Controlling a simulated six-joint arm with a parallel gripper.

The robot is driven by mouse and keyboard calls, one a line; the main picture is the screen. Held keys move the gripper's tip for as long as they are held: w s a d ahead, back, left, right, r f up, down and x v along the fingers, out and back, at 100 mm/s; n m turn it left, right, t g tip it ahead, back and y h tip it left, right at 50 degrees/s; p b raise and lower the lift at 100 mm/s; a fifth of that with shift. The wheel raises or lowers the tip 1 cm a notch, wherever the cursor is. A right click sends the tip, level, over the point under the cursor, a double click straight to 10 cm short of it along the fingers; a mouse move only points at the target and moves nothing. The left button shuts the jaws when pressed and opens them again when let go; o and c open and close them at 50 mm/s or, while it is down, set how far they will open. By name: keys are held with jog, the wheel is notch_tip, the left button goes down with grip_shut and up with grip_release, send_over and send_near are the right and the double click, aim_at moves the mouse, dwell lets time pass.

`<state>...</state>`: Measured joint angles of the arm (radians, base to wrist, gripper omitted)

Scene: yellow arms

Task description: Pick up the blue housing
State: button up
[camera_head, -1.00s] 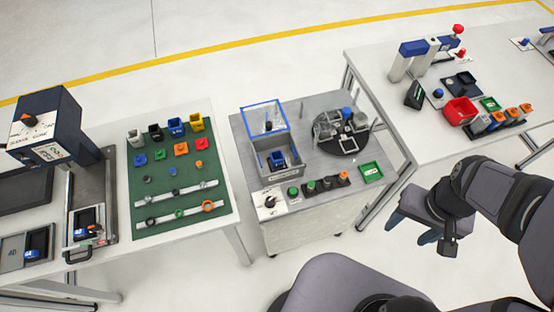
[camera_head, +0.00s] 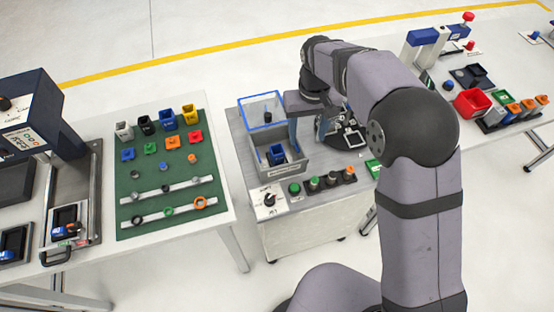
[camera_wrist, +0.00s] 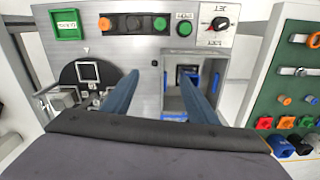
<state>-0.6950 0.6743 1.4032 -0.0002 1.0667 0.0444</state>
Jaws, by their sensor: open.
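A blue housing (camera_head: 276,154) stands inside a grey open-topped box (camera_head: 262,170) on the middle table. It is partly hidden in the wrist view, where a dark and blue shape (camera_wrist: 188,77) shows inside the box. Another blue housing (camera_head: 167,121) stands on the green mat, between a black and a yellow one. My gripper (camera_head: 306,132) is over the middle table, to the right of the box. In the wrist view my gripper (camera_wrist: 158,82) has its two blue fingers spread, with nothing between them; the right finger overlaps the box in the picture.
A blue-rimmed clear enclosure (camera_head: 262,108) stands behind the box. A dark round plate (camera_wrist: 88,82) with grey fixtures is beside it. A row of buttons (camera_wrist: 133,23) and a knob (camera_head: 269,199) line the table's front. The green mat (camera_head: 140,185) holds several small parts.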

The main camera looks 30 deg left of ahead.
jog(key=n+b, duration=0.1)
jog(key=n, duration=0.1)
send_near(277, 150)
jog(key=s, duration=0.2)
jog(key=shift+w+d+f+p, duration=0.15)
jog(key=shift+f+p, duration=0.4)
jog(key=shift+f, duration=0.75)
jog(key=shift+d+f+p, duration=0.1)
jog(key=shift+f+p, duration=0.4)
jog(key=shift+f, duration=0.75)
jog(key=shift+w+d+f+p, duration=0.15)
jog(key=shift+f+p, duration=0.4)
jog(key=shift+f, duration=0.75)
jog(key=c, duration=1.2)
jog(key=shift+r, duration=0.15)
notch_tip(277, 150, up, 10)
jog(key=b, duration=0.3)
